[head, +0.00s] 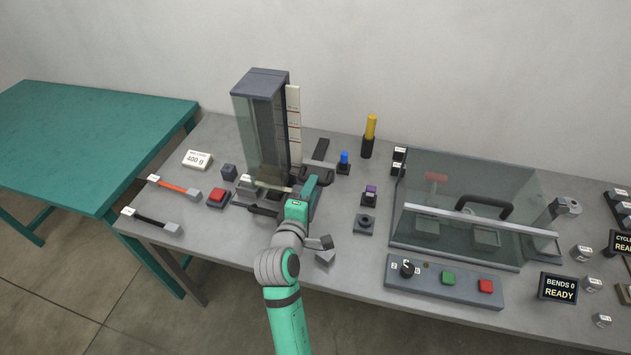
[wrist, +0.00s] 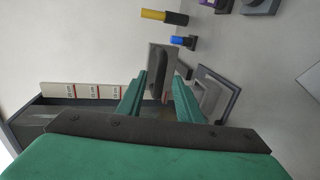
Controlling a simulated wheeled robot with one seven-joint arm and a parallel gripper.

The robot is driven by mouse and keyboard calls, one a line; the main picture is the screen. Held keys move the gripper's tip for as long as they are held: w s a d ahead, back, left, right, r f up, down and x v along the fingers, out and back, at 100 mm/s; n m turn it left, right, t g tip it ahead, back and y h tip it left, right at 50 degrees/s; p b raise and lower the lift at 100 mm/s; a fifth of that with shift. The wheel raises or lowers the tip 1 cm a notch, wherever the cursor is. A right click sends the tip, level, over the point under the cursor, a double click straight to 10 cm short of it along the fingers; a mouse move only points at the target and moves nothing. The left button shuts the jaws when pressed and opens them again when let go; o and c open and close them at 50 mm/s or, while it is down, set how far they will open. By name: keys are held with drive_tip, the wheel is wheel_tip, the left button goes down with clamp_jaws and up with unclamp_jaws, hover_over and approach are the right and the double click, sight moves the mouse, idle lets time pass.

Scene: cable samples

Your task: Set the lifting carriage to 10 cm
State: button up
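The tall test tower (head: 262,125) has glass sides and a dark top. In the wrist view a grey plate with a dark handle (wrist: 155,72) lies beyond my gripper (wrist: 160,82). My green fingers stand apart, one each side of the handle; contact cannot be told.
A red button (head: 218,195) and a 400 g card (head: 197,159) are left of the tower. A blue-topped peg (head: 344,160) and a yellow-handled tool (head: 369,132) stand right. A clear-covered box (head: 470,205) and a control panel (head: 445,282) fill the right side.

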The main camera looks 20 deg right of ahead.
drive_tip(key=shift+x, duration=2.35)
clamp_jaws()
